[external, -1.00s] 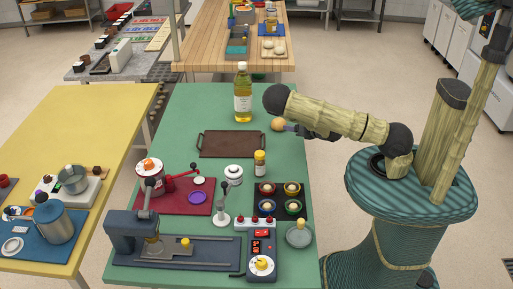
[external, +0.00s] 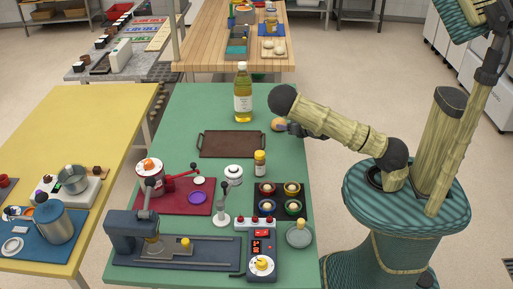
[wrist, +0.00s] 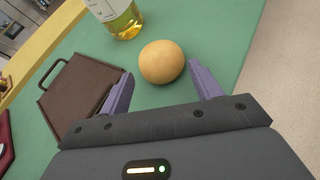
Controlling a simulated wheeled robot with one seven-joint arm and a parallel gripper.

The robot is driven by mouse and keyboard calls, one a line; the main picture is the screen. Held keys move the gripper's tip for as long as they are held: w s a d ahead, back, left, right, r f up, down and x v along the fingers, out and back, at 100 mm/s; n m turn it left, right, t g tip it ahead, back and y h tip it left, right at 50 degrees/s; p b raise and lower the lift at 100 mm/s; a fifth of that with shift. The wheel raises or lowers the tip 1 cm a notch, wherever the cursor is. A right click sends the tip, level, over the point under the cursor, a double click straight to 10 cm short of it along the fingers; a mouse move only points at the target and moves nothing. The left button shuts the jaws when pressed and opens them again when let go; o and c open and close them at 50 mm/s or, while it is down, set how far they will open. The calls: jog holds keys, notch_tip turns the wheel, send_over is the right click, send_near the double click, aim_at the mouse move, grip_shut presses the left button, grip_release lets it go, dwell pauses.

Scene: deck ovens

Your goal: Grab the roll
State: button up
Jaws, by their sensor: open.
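The roll (wrist: 162,62) is a round, tan bun lying on the green table. In the external view the roll (external: 277,124) sits near the table's right edge, partly hidden by my gripper. My gripper (wrist: 157,82) is open, with one purple finger to each side, and the roll lies just ahead of and between the fingertips. I see no contact between the fingers and the roll. In the external view my gripper (external: 284,126) reaches the roll from the right, low over the table.
A bottle of yellow oil (external: 243,94) stands close to the roll, at its back left. A brown tray with handles (external: 231,144) lies to the left. The table's right edge is close by.

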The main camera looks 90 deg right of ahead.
aim_at(283, 123)
jog(key=shift+p+x, duration=0.45)
jog(key=shift+x, duration=2.2)
jog(key=shift+s, duration=0.15)
jog(key=c, duration=0.6)
jog(key=shift+r, duration=0.1)
notch_tip(283, 123, up, 10)
jog(key=shift+f, duration=0.1)
